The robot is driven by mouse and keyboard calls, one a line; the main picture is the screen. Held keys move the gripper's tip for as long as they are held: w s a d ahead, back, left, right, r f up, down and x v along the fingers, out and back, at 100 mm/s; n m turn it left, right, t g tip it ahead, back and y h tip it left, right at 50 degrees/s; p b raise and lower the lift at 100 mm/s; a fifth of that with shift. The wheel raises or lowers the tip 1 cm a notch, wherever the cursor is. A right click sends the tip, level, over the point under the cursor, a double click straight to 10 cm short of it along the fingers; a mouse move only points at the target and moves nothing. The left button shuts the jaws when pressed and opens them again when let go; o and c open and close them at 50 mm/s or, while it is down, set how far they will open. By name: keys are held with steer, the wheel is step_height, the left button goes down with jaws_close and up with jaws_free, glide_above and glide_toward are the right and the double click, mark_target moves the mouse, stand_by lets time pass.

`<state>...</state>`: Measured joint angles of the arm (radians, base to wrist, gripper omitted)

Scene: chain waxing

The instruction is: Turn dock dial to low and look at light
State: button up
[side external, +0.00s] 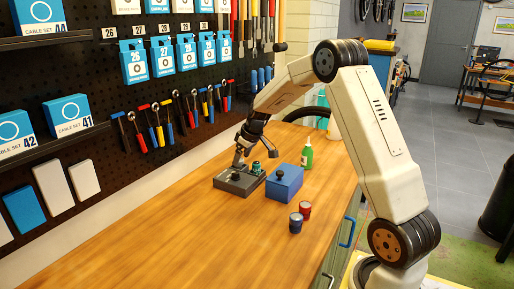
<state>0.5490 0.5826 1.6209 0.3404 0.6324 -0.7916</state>
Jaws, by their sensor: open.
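The dock (226,186), a dark grey low box, sits on the wooden bench near the wall side. A small dark knob (236,177), which looks like the dial, is on its top. A small green and dark part (256,168) stands at its right rear. My gripper (239,163) points down just above the dock's rear left, close to the knob. Its jaws are open. I cannot tell from here whether a fingertip touches the dock. The dial's setting and any light on the dock are too small to make out.
A blue box (284,186) with a dark top knob stands right of the dock. A green bottle (307,155) is behind it. A blue can (296,223) and a red can (305,209) stand in front. The bench (150,240) is clear at left and front.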

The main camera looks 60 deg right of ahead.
mark_target(236, 172)
steer(key=shift+w+d, duration=0.1)
steer(key=shift+d, duration=0.35)
steer(key=shift+w+f, duration=0.1)
steer(key=shift+f, duration=0.05)
steer(key=shift+x, duration=3.7)
jaws_close()
